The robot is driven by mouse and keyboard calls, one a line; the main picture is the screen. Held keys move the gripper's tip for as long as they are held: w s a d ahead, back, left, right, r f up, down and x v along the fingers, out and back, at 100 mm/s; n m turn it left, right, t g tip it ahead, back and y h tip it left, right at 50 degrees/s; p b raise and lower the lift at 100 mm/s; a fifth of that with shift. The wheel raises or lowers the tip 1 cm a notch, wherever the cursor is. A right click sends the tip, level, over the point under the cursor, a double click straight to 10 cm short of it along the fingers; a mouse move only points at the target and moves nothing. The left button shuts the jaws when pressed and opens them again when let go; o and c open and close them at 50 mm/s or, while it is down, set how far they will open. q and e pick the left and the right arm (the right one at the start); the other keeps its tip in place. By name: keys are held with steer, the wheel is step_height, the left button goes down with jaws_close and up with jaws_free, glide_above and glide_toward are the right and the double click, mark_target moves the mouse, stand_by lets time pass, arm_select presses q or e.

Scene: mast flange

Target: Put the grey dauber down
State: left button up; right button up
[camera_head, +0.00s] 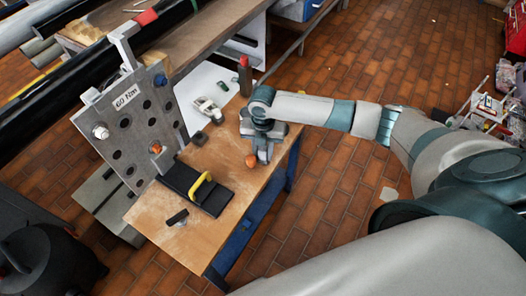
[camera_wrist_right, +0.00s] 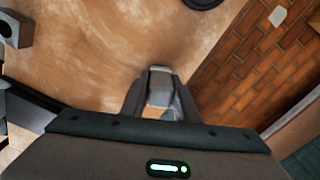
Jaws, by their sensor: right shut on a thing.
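My right gripper (camera_head: 264,158) is over the right side of the wooden bench top (camera_head: 215,165), pointing down. In the right wrist view its two fingers (camera_wrist_right: 160,102) are shut on a small grey thing, which I take to be the grey dauber (camera_wrist_right: 160,72). Its grey end shows between the fingertips; the rest is largely hidden by the gripper. In the head view the dauber cannot be made out clearly, and I cannot tell whether it touches the bench. My left gripper is not in view.
A black tray (camera_head: 215,204) with a yellow-handled tool (camera_head: 201,186) is further left. The upright flange plate (camera_head: 130,125) stands behind. A red-topped bottle (camera_head: 245,76) stands at the far end. The bench's front corner is bare.

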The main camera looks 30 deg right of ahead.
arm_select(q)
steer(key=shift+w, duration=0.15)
arm_select(e)
steer(key=o, duration=1.2)
steer(key=shift+f, duration=0.15)
steer(key=shift+c, duration=0.2)
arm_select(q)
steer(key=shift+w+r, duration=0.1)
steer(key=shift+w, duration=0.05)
arm_select(e)
steer(key=shift+r, duration=0.85)
step_height(320, 180, up, 9)
steer(key=shift+r+b, duration=0.2)
steer(key=shift+b, duration=0.35)
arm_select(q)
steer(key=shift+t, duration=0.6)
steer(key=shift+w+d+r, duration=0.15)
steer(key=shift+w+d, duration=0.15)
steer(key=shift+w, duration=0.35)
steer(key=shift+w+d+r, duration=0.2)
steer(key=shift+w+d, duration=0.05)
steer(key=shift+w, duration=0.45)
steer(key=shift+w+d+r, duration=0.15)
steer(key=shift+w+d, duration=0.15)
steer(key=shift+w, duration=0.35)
arm_select(e)
steer(key=shift+r, duration=0.65)
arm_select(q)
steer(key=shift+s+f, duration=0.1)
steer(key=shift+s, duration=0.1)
